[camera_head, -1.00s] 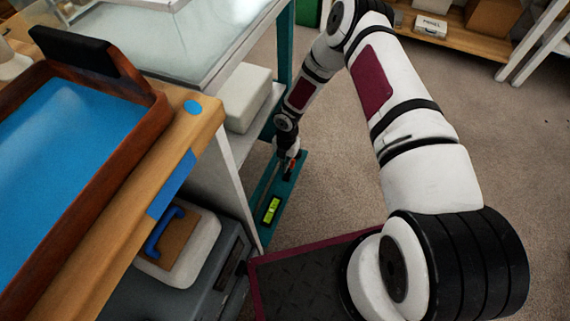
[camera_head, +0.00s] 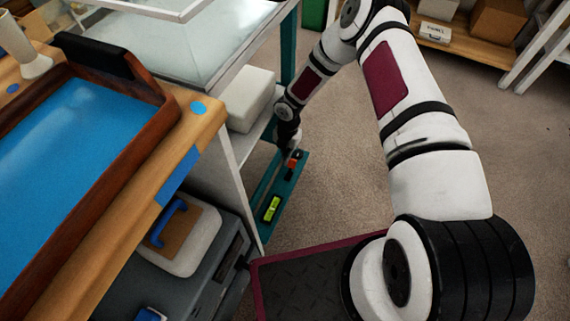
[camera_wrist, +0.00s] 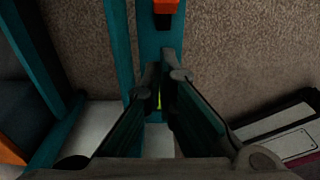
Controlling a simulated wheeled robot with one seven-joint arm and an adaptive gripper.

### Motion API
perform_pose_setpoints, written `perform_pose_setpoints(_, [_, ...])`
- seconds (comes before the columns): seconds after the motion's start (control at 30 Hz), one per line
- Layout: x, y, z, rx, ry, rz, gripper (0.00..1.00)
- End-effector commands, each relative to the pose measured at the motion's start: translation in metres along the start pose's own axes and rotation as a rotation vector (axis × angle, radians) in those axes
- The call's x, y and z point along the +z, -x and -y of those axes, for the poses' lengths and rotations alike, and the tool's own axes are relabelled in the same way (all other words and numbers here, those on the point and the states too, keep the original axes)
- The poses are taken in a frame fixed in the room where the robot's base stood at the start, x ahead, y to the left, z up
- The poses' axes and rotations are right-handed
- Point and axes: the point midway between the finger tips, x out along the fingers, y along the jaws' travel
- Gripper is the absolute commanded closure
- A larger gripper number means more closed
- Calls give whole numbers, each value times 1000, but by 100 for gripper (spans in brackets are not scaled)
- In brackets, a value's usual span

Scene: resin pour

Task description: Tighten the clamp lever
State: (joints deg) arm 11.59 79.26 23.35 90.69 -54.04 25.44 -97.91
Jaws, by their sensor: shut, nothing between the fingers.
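An orange-red piece with a black base, which looks like the clamp lever (camera_head: 294,156), sits on a teal rail low at the cabinet's side. In the wrist view the orange-red lever (camera_wrist: 165,6) is at the top edge, partly cut off, beyond my fingertips. My gripper (camera_wrist: 163,74) is shut and empty, pointing down over the teal rail (camera_wrist: 160,38). In the head view my gripper (camera_head: 290,143) is small and dark, close by the lever; I cannot tell whether they touch. A yellow-green level vial (camera_head: 272,208) lies on the rail nearer the camera.
A wooden tray of blue resin (camera_head: 160,110) stands on the workbench (camera_head: 205,125) at left. A white box (camera_head: 250,97) sits on a shelf beside my forearm. A glass-topped case (camera_head: 190,40) is above. Carpet (camera_head: 340,190) is open to the right of the rail.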

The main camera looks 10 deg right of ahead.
Motion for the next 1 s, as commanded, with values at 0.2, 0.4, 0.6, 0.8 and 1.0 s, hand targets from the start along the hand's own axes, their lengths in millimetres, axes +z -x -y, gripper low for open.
perform_pose_setpoints(0.2, [27,28,1,0,-4,1,100])
perform_pose_setpoints(0.4, [38,38,0,-1,-1,0,100])
perform_pose_setpoints(0.6, [39,39,1,-1,-1,0,100])
perform_pose_setpoints(0.8, [39,39,1,-1,-1,0,100])
perform_pose_setpoints(1.0, [39,39,1,-1,-1,0,100])
